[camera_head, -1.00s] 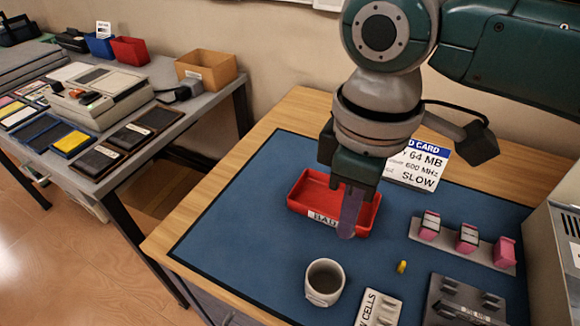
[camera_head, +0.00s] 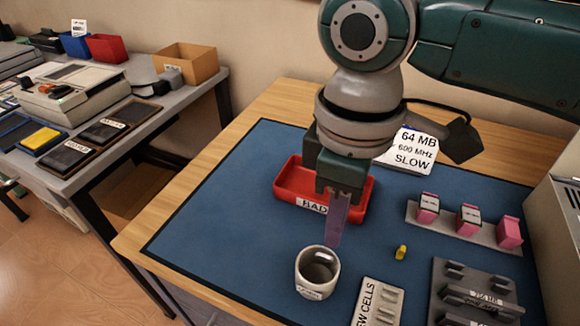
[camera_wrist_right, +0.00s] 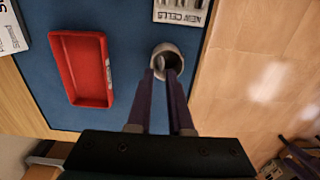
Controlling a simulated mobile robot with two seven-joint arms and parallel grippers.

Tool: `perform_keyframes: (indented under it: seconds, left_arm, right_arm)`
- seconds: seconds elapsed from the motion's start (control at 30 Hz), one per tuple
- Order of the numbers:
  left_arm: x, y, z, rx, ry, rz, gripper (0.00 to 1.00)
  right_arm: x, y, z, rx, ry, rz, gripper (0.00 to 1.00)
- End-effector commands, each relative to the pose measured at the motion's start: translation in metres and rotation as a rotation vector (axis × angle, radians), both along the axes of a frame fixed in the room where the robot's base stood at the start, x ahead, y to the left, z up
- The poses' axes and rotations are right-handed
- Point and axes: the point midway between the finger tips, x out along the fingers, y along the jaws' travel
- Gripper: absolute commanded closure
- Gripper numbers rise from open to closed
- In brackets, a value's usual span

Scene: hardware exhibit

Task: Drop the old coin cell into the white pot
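The white pot (camera_head: 317,289) stands upright on the blue mat near its front edge; it also shows in the right wrist view (camera_wrist_right: 178,55). A grey, shiny round shape, apparently the old coin cell (camera_head: 322,258), shows inside the pot's mouth; a pale bit of it shows near the fingertips in the wrist view (camera_wrist_right: 159,63). My right gripper (camera_wrist_right: 161,73) points down with its purple fingertips at the pot's rim. A gap shows between the fingers, and nothing is clearly held. My left gripper is not in view.
The red tray (camera_head: 290,190) labelled BAD lies just behind the pot. A NEW CELLS holder (camera_head: 365,310), a small yellow piece (camera_head: 401,252) and a rack with pink pieces (camera_head: 450,228) are to the right. The mat left of the pot is clear.

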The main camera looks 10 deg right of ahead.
Motion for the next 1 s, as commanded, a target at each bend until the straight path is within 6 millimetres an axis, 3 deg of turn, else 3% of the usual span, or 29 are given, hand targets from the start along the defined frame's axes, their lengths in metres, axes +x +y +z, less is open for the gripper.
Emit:
perform_keyframes:
  seconds: [0.17,0.47,0.8,1.0]
  left_arm:
    - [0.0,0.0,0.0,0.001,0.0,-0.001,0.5]
    - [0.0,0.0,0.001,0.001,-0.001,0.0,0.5]
    - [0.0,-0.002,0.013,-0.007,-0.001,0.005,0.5]
    - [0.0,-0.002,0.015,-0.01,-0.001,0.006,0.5]
  right_arm:
    - [0.0,0.0,0.0,0.0,0.0,0.0,0.61]
    - [0.0,0.0,0.004,0.001,-0.001,0.0,0.61]
    - [0.001,0.001,0.066,0.002,-0.004,0.002,0.61]
    - [0.0,0.0,0.093,0.001,-0.001,0.0,0.61]
